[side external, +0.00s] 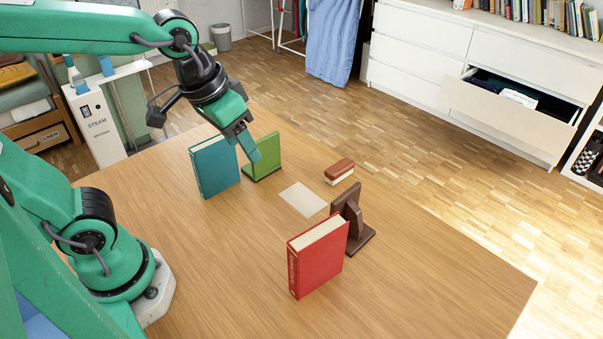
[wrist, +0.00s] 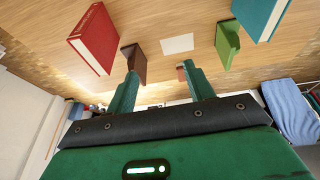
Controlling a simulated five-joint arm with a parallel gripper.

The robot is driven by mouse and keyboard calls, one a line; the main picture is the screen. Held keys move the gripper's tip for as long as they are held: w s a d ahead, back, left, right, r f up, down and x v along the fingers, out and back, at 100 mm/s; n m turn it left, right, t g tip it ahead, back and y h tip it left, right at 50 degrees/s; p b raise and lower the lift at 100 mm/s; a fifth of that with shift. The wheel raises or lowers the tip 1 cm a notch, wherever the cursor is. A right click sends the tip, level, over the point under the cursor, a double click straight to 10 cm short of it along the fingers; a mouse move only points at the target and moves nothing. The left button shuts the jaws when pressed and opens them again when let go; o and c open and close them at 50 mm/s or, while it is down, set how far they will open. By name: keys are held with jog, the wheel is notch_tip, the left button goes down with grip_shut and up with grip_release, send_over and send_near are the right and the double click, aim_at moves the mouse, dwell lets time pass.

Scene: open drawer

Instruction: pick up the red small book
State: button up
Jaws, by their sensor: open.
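The red book (side external: 318,258) stands upright on the table, leaning by or close to a dark brown bookend (side external: 353,222). In the wrist view the red book (wrist: 95,40) is at the upper left, beside the brown bookend (wrist: 134,60). My gripper (side external: 251,150) is above the far side of the table, near the teal book and green bookend, well away from the red book. In the wrist view its two fingers (wrist: 163,92) are apart with nothing between them.
A teal book (side external: 215,167) stands by a green bookend (side external: 264,157). The table's front right is clear. Beyond it, a white dresser has an open drawer (side external: 512,112).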

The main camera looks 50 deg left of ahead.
jog(key=w+d+f+g, duration=0.2)
jog(key=w+d, duration=0.1)
jog(key=d, duration=0.4)
jog(key=g, duration=0.2)
send_over(319, 231)
jog(key=shift+m+y, duration=0.3)
jog(key=shift+m, duration=0.1)
jog(key=f, duration=0.4)
jog(key=shift+a, duration=0.4)
jog(key=shift+d+f, duration=0.35)
jog(key=shift+d, duration=0.2)
jog(key=shift+a+f, duration=0.15)
jog(key=shift+f, duration=3.8)
jog(key=shift+r, duration=0.1)
grip_shut()
